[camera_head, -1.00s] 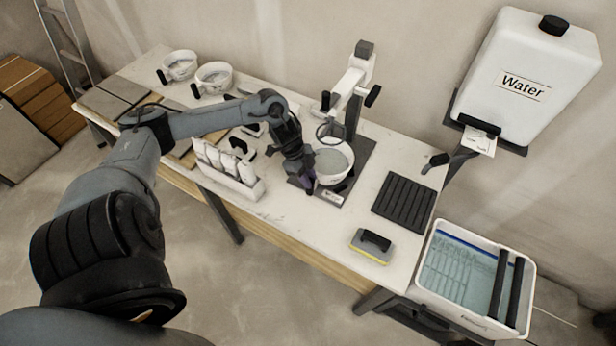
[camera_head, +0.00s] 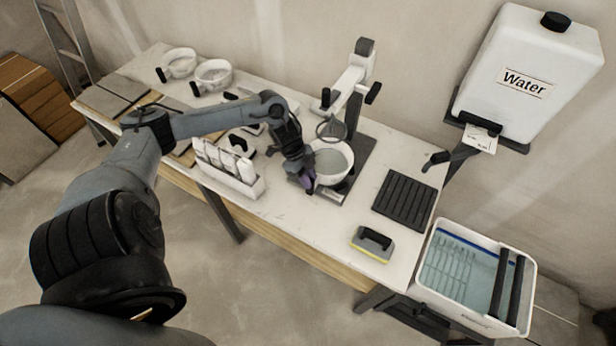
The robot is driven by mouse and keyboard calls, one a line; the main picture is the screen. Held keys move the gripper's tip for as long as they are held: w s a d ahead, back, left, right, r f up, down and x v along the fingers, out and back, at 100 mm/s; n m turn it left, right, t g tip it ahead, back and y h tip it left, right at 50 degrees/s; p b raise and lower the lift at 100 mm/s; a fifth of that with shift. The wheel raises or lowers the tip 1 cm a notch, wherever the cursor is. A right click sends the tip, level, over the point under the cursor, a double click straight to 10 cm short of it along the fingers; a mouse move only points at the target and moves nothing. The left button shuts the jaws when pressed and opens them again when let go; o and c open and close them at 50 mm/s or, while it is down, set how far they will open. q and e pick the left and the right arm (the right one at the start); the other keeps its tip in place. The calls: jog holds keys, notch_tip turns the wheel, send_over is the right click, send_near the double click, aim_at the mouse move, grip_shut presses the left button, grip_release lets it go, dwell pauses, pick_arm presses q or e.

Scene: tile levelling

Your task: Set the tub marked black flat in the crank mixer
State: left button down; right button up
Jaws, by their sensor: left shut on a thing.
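A white tub (camera_head: 333,165) with grey contents stands on the dark base of the crank mixer (camera_head: 352,95), under its ring-shaped head. Whether the tub sits fully flat cannot be told at this size. My left gripper (camera_head: 308,187) is at the tub's near left side, pointing down, shut on what appears to be the tub's handle, which it hides. A small label (camera_head: 333,195) shows at the front of the mixer base; its writing is too small to read. My right gripper is not in view.
Two more white tubs (camera_head: 213,76) stand at the back left. A white rack of sachets (camera_head: 229,170) is left of my gripper. A black ribbed mat (camera_head: 404,199), a sponge float (camera_head: 372,243), a water tank (camera_head: 525,80) and a wash bucket (camera_head: 470,280) are to the right.

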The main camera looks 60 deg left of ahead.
pick_arm(q)
jog(key=shift+w+f, duration=0.1)
jog(key=shift+f, duration=0.25)
dwell(0.4)
jog(key=c, duration=0.9)
grip_release()
jog(key=shift+f, duration=0.1)
